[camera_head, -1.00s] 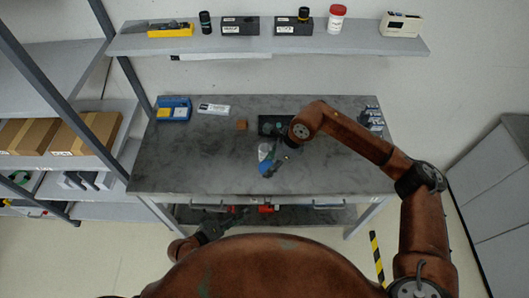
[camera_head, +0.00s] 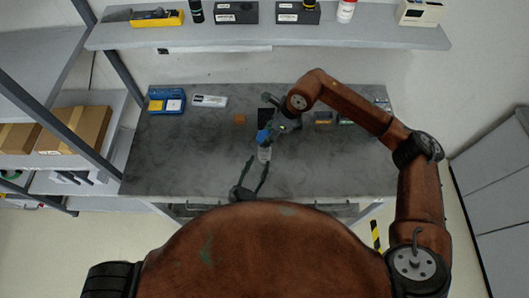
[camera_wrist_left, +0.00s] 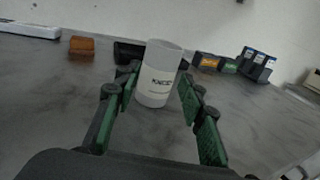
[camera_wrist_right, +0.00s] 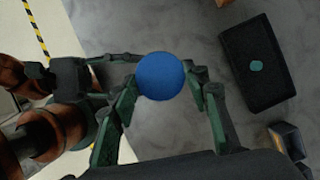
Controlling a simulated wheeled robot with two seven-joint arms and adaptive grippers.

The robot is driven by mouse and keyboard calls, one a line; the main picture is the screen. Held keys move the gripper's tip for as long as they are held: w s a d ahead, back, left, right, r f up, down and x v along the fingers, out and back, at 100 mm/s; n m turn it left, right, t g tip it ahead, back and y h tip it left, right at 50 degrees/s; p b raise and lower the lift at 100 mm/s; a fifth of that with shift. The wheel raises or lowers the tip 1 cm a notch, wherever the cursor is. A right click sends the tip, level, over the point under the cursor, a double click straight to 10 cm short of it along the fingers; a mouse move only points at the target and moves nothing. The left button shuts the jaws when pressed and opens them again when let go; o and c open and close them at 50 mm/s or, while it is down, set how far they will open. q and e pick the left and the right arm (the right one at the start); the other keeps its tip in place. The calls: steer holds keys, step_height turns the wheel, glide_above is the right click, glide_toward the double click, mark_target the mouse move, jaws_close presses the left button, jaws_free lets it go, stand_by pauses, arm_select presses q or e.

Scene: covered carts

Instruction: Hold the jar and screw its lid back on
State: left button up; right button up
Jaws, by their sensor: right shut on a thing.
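The white jar (camera_wrist_left: 157,78) stands upright on the grey bench in the left wrist view, with no lid visible on it; it also shows in the head view (camera_head: 264,155). My left gripper (camera_wrist_left: 158,92) is open, with one finger on each side of the jar; contact is not clear. The blue round lid (camera_wrist_right: 160,76) is between the fingers of my right gripper (camera_wrist_right: 162,84), which is shut on it. In the head view the lid (camera_head: 263,137) appears just above the jar in the picture. In the right wrist view the lid hides whatever is below it.
A black box with a teal dot (camera_wrist_right: 272,80) lies behind the jar. An orange-brown block (camera_head: 239,119), a blue case (camera_head: 160,106) and a white box (camera_head: 210,101) lie to the left. Small bins (camera_head: 323,118) stand at right. The bench's front left is clear.

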arm_select(q)
steer(key=x, duration=1.2)
jaws_close()
stand_by(0.5)
stand_by(0.3)
